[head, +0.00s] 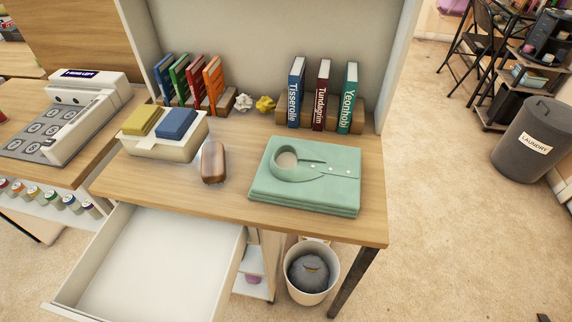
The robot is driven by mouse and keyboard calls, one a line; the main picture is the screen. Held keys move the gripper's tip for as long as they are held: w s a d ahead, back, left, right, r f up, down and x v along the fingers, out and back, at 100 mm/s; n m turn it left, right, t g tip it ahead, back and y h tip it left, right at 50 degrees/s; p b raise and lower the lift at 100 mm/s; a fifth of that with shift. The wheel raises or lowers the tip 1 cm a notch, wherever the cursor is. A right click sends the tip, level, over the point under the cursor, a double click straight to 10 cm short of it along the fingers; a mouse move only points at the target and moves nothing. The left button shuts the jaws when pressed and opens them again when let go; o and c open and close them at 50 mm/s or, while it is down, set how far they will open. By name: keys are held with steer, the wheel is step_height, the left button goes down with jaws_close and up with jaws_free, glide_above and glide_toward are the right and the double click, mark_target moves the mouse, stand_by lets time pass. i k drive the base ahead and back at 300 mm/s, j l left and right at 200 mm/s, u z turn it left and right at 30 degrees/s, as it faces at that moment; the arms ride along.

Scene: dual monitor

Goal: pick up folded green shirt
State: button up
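The folded green shirt (318,188) lies flat on the right part of the wooden desk top, near the front edge. It is pale green, with a round collar opening at its upper left and a row of small light buttons. Nothing rests on it, and it is fully in view. My gripper is not in view.
A brown oblong object (213,162) lies left of the shirt. A cream box (165,146) with yellow and blue items stands further left. Upright books (322,98) stand behind the shirt. An open, empty drawer (155,262) juts out below. A bin (311,272) stands beneath the desk.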

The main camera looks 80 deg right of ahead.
mark_target(322, 177)
steer(key=k+l+u, duration=0.25)
steer(key=k, duration=0.45)
steer(key=k+l+u, duration=0.25)
steer(key=k, duration=0.4)
steer(key=k+u, duration=0.2)
steer(key=k, duration=0.55)
